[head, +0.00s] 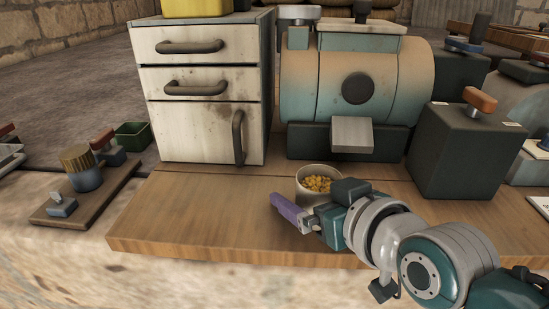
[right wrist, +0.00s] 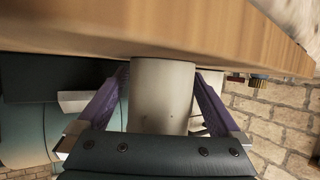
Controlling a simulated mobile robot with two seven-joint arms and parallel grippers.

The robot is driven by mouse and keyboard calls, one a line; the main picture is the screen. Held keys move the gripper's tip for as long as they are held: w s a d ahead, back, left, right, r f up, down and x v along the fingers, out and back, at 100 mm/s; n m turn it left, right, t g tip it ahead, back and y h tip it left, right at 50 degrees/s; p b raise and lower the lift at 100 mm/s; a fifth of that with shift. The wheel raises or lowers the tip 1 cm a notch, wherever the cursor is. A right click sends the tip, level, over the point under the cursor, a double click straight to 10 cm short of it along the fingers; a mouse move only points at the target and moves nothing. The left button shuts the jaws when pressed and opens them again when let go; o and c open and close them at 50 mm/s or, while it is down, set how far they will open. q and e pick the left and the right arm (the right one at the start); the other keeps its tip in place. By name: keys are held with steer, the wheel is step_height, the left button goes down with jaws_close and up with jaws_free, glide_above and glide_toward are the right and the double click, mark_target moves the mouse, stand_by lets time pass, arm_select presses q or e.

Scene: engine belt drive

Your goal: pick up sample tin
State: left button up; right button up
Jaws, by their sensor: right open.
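The sample tin (head: 313,172) is a small pale, open-topped can holding yellow bits. It stands upright on the wooden board (head: 200,215). In the right wrist view the tin (right wrist: 161,95) appears upside down between the two purple fingers of my right gripper (right wrist: 161,78). The fingers are spread on both sides of it, with a gap visible at least on the left side; contact on the right is hard to tell. In the head view one purple finger shows just in front of the tin and the other is hidden. My left gripper is not in view.
A worn white drawer cabinet (head: 205,100) stands behind left. A teal cylindrical machine (head: 325,85) is directly behind the tin, and a dark block with an orange handle (head: 462,150) is at right. The board left of the tin is clear.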

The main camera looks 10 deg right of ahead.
steer(key=c, duration=1.6)
